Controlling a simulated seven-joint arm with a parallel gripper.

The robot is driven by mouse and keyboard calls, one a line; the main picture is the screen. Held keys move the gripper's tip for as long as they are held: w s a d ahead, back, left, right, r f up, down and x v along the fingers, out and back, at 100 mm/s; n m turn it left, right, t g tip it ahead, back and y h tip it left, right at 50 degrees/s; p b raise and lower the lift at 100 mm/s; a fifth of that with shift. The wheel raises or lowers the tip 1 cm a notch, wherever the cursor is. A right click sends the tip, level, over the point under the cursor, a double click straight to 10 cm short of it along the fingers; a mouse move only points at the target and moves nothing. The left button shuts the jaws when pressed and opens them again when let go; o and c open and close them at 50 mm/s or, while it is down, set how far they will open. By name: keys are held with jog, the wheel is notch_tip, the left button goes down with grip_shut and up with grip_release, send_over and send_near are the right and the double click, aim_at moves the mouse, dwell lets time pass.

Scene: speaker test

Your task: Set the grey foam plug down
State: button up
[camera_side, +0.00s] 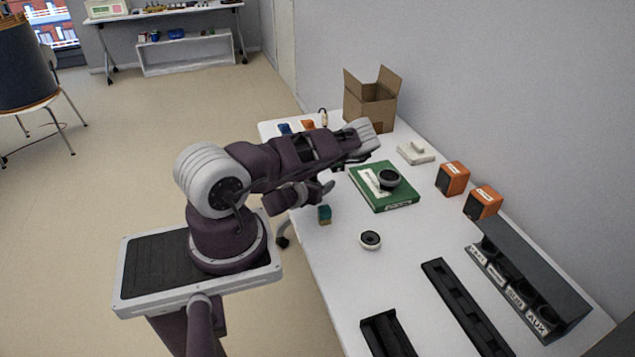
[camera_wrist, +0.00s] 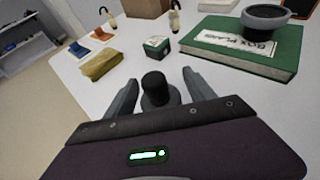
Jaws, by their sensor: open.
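A dark grey plug (camera_wrist: 155,90), a short cylinder on a wider round base, is between the two fingers of my gripper (camera_wrist: 160,77) in the wrist view. The fingers are apart, with a gap visible on each side of the plug. It looks upright; whether its base rests on the white table (camera_wrist: 222,88) cannot be told for sure. In the side view my gripper (camera_side: 326,189) is low by the table's left edge, and I cannot make out the plug there.
A small green box (camera_wrist: 157,47) and an olive block (camera_wrist: 100,65) lie just beyond the fingers. A green book (camera_side: 384,187) bears a dark ring-shaped part (camera_side: 389,179). A round speaker part (camera_side: 370,240), orange boxes (camera_side: 453,178) and a labelled black rack (camera_side: 530,275) stand farther right.

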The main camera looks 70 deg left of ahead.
jog(key=shift+s+d+r, duration=0.1)
jog(key=shift+s+d, duration=0.15)
jog(key=shift+s, duration=0.1)
jog(key=shift+v, duration=0.85)
notch_tip(320, 180, up, 7)
jog(key=shift+s+d+f, duration=0.1)
jog(key=shift+d, duration=0.05)
jog(key=w+r+n+g+y, duration=0.1)
jog(key=w+r+n+g, duration=0.35)
jog(key=n, duration=0.75)
jog(key=w+d+r+n+t+h, duration=0.1)
jog(key=w+d+r+n+h, duration=0.15)
jog(key=d+r+n, duration=0.5)
jog(key=w+d+r+n+t+h, duration=0.15)
jog(key=d+r+n+h, duration=0.25)
jog(key=d+r, duration=0.65)
jog(key=s+d+r+n+g+h, duration=0.1)
jog(key=s+d+r+h, duration=0.1)
jog(key=s+d, duration=0.7)
jog(key=s+d+r+n+g+h, duration=0.1)
jog(key=s+d+r+n+h, duration=0.1)
jog(key=s+d+r, duration=0.3)
jog(key=s+d, duration=0.4)
jog(key=s, duration=0.1)
jog(key=shift+d, duration=0.35)
